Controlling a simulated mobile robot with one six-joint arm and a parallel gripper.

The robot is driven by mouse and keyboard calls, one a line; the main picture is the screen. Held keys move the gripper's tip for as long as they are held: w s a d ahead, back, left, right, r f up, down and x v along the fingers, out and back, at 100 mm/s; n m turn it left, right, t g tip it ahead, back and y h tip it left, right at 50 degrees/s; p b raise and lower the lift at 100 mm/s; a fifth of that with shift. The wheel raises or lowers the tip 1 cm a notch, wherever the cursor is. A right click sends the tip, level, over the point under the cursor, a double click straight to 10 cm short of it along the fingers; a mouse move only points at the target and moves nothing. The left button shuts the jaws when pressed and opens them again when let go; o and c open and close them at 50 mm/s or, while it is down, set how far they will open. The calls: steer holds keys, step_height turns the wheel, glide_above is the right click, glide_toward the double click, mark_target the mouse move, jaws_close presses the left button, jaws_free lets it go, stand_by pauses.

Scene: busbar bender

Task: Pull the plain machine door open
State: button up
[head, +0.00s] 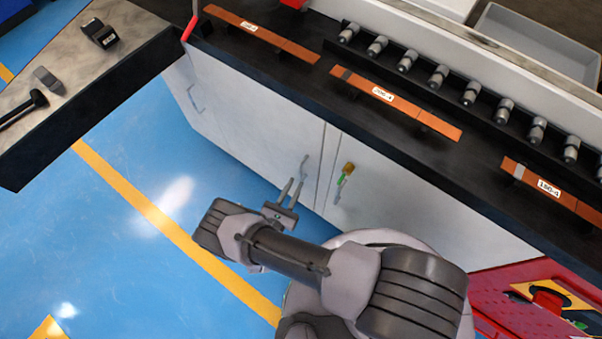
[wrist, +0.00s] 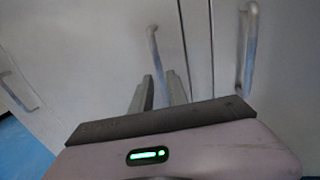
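The plain white machine door (head: 265,140) is shut, with a thin metal bar handle (head: 304,166) near its right edge. In the wrist view the same handle (wrist: 153,45) stands upright just beyond my fingertips, its lower part running down behind the gap between them. My gripper (head: 295,181) is in front of this door, with its two fingers apart and nothing held. It also shows in the wrist view (wrist: 160,76). I cannot tell whether the fingertips reach around the handle.
The door to the right (head: 375,195) has its own handle (wrist: 248,50) and a brass lock with a green tag (head: 346,172). Another handle (head: 194,98) is further left. A black counter with copper bars (head: 395,100) overhangs the doors. The blue floor (head: 130,235) is clear.

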mark_target(300, 175)
steer(key=x, duration=0.5)
steer(key=shift+w+d+b, duration=0.1)
steer(key=shift+w+b, duration=0.1)
steer(key=shift+b, duration=0.15)
steer(key=shift+c, duration=0.2)
jaws_close()
stand_by(0.9)
